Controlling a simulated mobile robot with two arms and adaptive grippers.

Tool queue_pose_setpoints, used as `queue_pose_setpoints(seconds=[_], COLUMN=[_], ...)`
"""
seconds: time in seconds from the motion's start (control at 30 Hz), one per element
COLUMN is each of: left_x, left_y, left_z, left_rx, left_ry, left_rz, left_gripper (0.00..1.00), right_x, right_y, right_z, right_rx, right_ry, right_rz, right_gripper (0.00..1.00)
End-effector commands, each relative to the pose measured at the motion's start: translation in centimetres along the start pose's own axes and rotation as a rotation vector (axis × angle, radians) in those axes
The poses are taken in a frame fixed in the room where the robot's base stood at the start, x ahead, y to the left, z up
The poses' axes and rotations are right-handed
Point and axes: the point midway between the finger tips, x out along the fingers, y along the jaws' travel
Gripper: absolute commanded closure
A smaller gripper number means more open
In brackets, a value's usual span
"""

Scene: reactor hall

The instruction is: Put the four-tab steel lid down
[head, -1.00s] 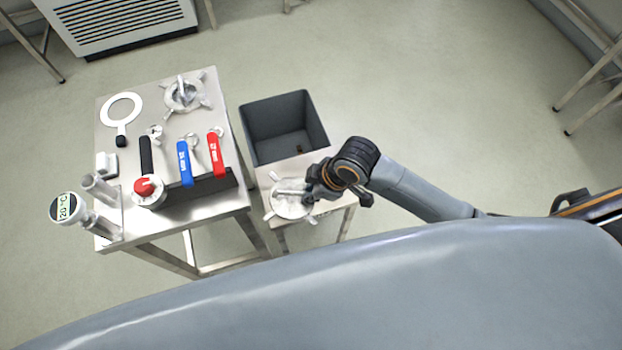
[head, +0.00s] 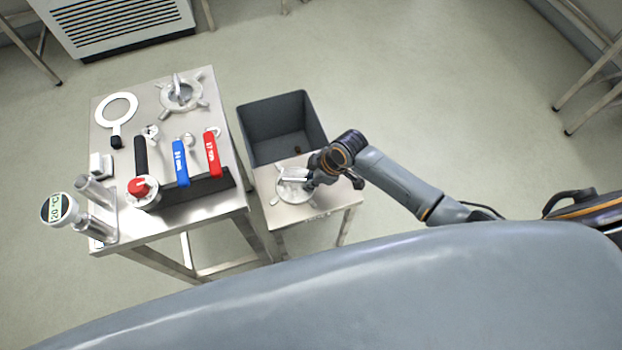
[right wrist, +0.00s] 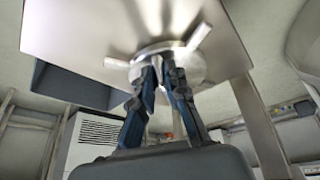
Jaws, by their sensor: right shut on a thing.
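The four-tab steel lid (head: 288,193) is a round metal disc with tabs and an upright handle, over the front part of the small steel table (head: 340,194). My right gripper (head: 308,181) comes in from the right and is shut on the lid's handle. In the right wrist view, both fingers (right wrist: 157,72) close on the handle, with the lid (right wrist: 190,66) flat against the background of the table top (right wrist: 85,30). I cannot tell whether the lid touches the table. My left gripper is out of view.
A dark grey open bin (head: 282,128) stands right behind the lid. The larger steel table (head: 110,232) to the left carries another tabbed metal piece (head: 182,95), red (head: 212,155) and blue (head: 181,163) handled valves, and a gauge (head: 59,209). Open floor lies to the right.

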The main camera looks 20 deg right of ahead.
Motion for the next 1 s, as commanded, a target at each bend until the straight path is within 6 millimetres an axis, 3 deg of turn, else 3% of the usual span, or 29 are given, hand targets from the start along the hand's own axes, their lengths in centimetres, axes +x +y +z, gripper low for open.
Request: queue_pose_setpoints(seconds=[0.23,0.27,0.33,0.37,0.73,0.87,1.0], left_x=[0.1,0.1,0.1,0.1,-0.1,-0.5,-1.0], left_y=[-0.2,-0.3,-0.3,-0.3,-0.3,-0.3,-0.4], left_z=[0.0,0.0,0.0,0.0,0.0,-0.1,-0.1], left_rx=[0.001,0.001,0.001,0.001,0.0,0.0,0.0], left_ry=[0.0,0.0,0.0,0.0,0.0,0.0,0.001], left_rz=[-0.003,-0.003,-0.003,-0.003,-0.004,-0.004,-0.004], left_gripper=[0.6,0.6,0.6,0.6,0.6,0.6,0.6], right_x=[0.2,0.1,0.1,0.1,-0.5,-2.3,-5.4], right_y=[0.0,0.0,0.0,0.0,0.0,0.1,0.1], right_z=[0.0,0.1,0.0,0.0,-0.1,0.0,-0.1], right_rx=[0.0,0.0,0.0,0.0,0.0,0.0,-0.002], right_ry=[0.002,0.0,0.0,0.0,0.001,0.0,0.001], right_rz=[0.001,0.0,0.0,0.0,0.001,0.003,0.003], right_gripper=[1.0,0.8,0.66,0.64,0.64,0.64,0.64])
